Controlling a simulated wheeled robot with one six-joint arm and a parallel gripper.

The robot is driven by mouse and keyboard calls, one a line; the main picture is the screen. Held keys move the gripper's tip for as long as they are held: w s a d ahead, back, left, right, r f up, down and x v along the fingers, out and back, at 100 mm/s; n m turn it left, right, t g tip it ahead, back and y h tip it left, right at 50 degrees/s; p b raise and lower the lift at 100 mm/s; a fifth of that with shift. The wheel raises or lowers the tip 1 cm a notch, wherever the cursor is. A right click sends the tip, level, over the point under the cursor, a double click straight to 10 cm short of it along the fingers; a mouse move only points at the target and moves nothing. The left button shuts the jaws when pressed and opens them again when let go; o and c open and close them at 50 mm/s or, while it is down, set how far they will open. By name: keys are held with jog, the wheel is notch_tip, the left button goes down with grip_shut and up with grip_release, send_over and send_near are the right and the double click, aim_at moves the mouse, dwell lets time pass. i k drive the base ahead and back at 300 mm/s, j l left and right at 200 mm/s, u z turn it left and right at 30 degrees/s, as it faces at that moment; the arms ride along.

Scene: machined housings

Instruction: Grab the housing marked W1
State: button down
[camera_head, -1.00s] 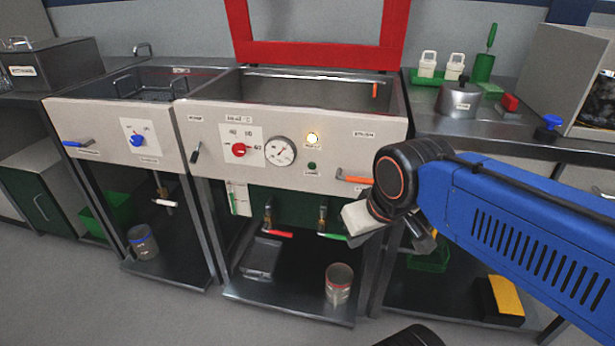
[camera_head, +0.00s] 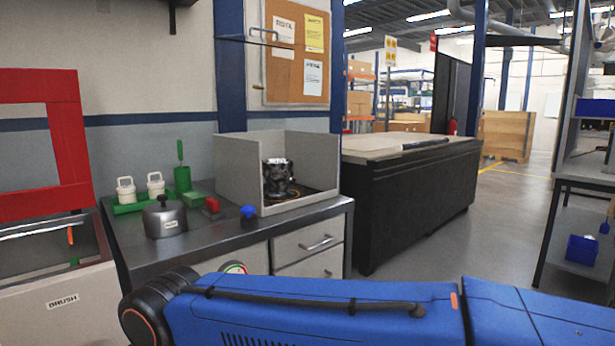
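A dark, shiny machined part (camera_head: 278,177), perhaps a housing, sits inside a light grey three-sided enclosure (camera_head: 236,172) on the metal bench. I cannot read any W1 mark on it. My blue arm crosses the bottom of the view, below and in front of the bench. My gripper is out of view.
The metal bench (camera_head: 125,240) also holds a green tray (camera_head: 128,208) with two white holders, a grey lidded pot (camera_head: 165,217), a red block (camera_head: 212,204) and a blue knob (camera_head: 248,212). A black-sided counter (camera_head: 410,205) stands to the right. Open floor (camera_head: 490,240) lies beyond it.

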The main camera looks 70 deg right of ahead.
aim_at(278, 172)
jog(key=z, duration=1.65)
